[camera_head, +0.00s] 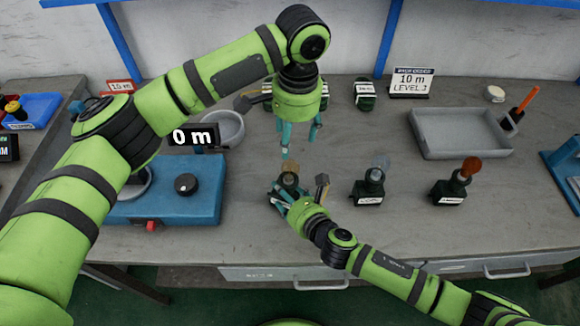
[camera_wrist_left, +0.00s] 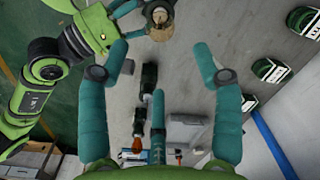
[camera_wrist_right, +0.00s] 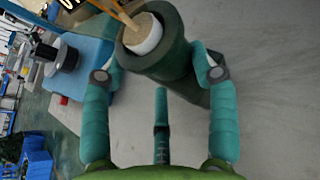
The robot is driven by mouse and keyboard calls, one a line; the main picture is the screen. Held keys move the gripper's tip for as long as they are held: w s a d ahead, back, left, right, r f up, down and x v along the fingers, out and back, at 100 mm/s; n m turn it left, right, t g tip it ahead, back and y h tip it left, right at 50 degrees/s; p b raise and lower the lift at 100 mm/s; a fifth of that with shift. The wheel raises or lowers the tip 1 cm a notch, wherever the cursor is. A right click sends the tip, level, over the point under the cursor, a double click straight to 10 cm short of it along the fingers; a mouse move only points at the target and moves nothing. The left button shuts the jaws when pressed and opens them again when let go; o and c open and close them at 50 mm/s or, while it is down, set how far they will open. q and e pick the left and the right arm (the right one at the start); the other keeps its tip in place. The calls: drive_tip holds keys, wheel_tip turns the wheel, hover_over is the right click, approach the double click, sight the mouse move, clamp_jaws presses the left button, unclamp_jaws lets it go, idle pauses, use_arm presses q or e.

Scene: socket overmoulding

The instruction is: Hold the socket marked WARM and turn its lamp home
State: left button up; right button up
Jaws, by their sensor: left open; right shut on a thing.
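My right gripper (camera_head: 284,199) is shut on a dark green socket at the front middle of the bench. The socket (camera_wrist_right: 178,62) shows in the right wrist view with a white ring at its mouth. A pale amber lamp (camera_head: 289,179) sits at its top; it also shows in the left wrist view (camera_wrist_left: 163,17). I cannot read this socket's label or tell how deep the lamp sits. My left gripper (camera_head: 299,142) is open and empty, pointing down above the lamp, apart from it. In the left wrist view the lamp is beyond the spread fingertips (camera_wrist_left: 160,55).
To the right stand a socket with a clear lamp (camera_head: 369,191) and one with an orange lamp (camera_head: 452,189). A grey tray (camera_head: 425,150) lies behind them. A blue unit (camera_head: 205,200) with a black knob is at left. A grey bowl (camera_head: 224,128) and labelled sockets (camera_head: 365,94) stand behind.

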sight(290, 164)
use_arm(q)
drive_tip(key=shift+s+f+n, duration=0.15)
drive_tip(key=shift+f+n, duration=0.05)
drive_tip(key=shift+n, duration=0.7)
drive_tip(key=f, duration=1.1)
drive_tip(key=shift+w+a+f, duration=0.25)
drive_tip(key=shift+a+f, duration=0.05)
drive_tip(key=c, duration=1.2)
